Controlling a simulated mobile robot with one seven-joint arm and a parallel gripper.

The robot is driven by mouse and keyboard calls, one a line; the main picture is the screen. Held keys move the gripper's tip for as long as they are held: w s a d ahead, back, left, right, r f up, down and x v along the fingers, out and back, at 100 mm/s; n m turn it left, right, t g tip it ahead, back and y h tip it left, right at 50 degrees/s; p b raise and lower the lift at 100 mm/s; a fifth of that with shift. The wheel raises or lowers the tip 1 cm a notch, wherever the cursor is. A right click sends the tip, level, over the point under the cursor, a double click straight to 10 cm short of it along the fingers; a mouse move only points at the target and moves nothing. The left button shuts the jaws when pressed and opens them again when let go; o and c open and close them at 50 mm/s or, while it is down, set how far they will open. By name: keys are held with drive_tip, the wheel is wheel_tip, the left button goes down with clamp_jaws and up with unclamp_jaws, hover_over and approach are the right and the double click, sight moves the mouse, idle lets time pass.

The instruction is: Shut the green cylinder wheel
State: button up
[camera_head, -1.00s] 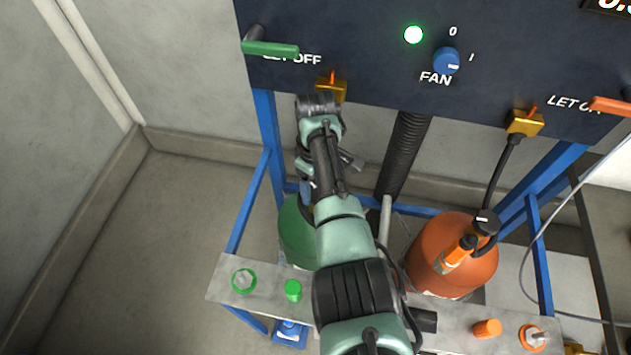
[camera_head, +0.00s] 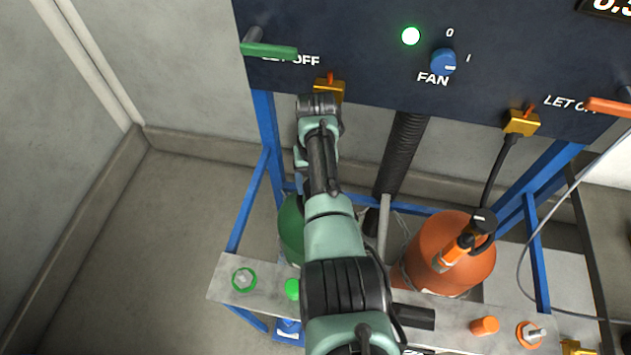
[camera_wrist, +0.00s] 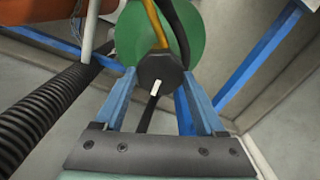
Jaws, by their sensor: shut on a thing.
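The green cylinder (camera_head: 291,230) stands behind the grey bench rail, partly hidden by my arm. In the wrist view its round green top (camera_wrist: 197,28) is at the upper middle. The cylinder wheel (camera_wrist: 162,66) is a dark knob with a white mark, in front of the green top. My gripper (camera_wrist: 160,78) has its blue fingers on either side of the wheel, shut on it. In the head view my arm hides the wheel and nearly all of the gripper.
An orange cylinder (camera_head: 452,255) stands to the right. A black corrugated hose (camera_head: 402,150) runs between the cylinders; it also passes at the left of the wrist view (camera_wrist: 45,115). Blue frame posts (camera_head: 250,200) flank the green cylinder. The dark panel (camera_head: 370,60) is above.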

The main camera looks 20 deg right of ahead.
drive_tip(key=shift+w+m, duration=0.1)
drive_tip(key=shift+m, duration=0.4)
drive_tip(key=o, duration=1.3)
wheel_tip(320, 180, up, 13)
drive_tip(key=shift+r+p, duration=0.1)
drive_tip(key=shift+p, duration=0.25)
